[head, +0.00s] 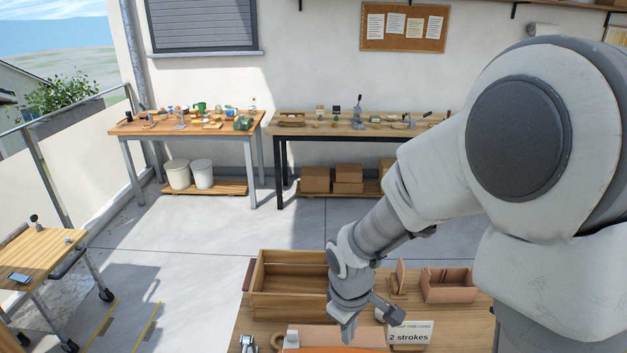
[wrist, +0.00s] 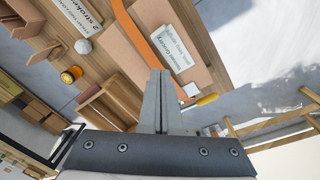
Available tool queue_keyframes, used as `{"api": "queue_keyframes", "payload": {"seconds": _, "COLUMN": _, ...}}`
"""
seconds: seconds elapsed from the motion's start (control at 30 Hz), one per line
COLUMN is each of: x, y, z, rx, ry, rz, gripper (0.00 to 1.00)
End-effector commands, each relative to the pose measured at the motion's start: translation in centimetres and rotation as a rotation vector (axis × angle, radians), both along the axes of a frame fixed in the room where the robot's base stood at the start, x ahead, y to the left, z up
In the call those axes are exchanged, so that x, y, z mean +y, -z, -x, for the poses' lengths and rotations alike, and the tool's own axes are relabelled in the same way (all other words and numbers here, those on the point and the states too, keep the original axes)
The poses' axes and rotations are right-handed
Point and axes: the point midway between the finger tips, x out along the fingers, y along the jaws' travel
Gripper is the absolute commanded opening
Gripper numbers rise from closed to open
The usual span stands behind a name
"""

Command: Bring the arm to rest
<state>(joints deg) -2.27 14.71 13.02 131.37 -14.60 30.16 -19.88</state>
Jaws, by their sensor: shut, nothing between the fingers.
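My arm comes in from the right in the head view and reaches down over the near wooden table (head: 262,325). My gripper (head: 348,332) points downward near the table's front part, beside a wooden crate. In the wrist view its two fingers (wrist: 160,78) lie together with nothing between them. Past the fingertips in that view are an orange strip (wrist: 143,38) and a white printed card (wrist: 178,50). I cannot tell the gap between the fingertips and the table.
A wooden crate (head: 282,305), an open cardboard box (head: 449,293) and a "2 strokes" card (head: 410,336) are close to my gripper. A small cart (head: 42,250) stands at left. Two cluttered benches stand along the back wall, with clear floor (head: 190,245) before them.

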Motion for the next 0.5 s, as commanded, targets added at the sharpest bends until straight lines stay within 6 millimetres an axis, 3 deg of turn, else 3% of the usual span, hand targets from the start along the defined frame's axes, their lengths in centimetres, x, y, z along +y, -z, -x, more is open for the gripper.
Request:
{"api": "queue_keyframes", "payload": {"seconds": 0.2, "x": -2.8, "y": -5.5, "z": 1.2, "rx": -0.111, "ry": 0.195, "rz": -0.004, "gripper": 0.00}}
{"api": "queue_keyframes", "payload": {"seconds": 0.5, "x": -5.5, "y": -11.4, "z": 5.0, "rx": -0.241, "ry": 0.451, "rz": -0.071, "gripper": 0.00}}
